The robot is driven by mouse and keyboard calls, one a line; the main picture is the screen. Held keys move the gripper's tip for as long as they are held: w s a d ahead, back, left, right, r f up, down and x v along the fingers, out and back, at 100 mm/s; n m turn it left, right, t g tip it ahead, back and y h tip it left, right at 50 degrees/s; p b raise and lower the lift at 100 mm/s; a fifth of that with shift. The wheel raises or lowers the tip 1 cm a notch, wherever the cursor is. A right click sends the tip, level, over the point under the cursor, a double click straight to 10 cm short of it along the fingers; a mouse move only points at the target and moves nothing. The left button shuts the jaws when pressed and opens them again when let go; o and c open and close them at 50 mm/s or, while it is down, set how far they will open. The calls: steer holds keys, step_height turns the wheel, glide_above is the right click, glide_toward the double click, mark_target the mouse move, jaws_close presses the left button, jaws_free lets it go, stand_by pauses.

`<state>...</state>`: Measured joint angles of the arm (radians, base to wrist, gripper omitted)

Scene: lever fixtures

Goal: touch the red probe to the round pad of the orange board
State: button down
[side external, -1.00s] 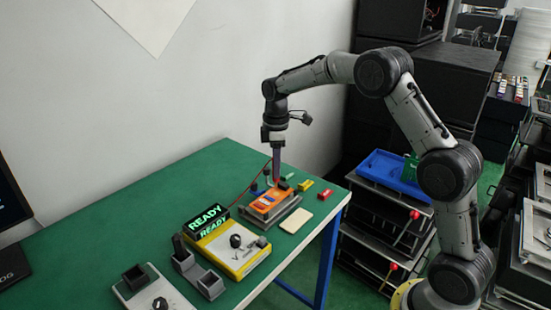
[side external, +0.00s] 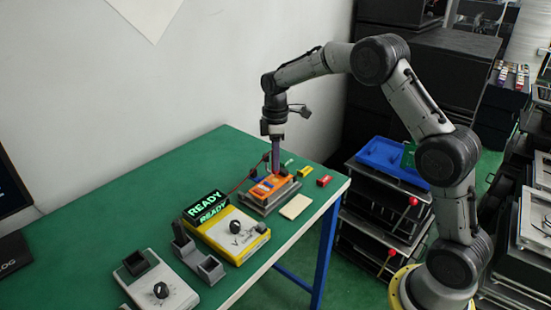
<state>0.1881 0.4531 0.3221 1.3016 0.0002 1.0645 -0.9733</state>
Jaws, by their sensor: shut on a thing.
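My gripper (side external: 275,170) points straight down above the far part of the orange board (side external: 265,190). Its jaws are shut on the red probe, which is mostly hidden by the fingers; a red lead runs up to them from the yellow meter (side external: 228,236). The orange board lies on a grey fixture (side external: 270,203). The round pad is too small to make out, and I cannot tell whether the probe tip touches the board. The meter's display (side external: 206,206) reads READY in green.
A grey two-pocket holder (side external: 198,262) and a grey box with a knob (side external: 160,290) stand at the near left. Yellow (side external: 305,172) and red (side external: 324,181) small blocks and a cream pad (side external: 296,207) lie right of the board. The green table (side external: 110,200) is clear at left.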

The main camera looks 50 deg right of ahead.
steer(key=shift+f, duration=0.6)
stand_by(1.4)
steer(key=shift+r, duration=3.6)
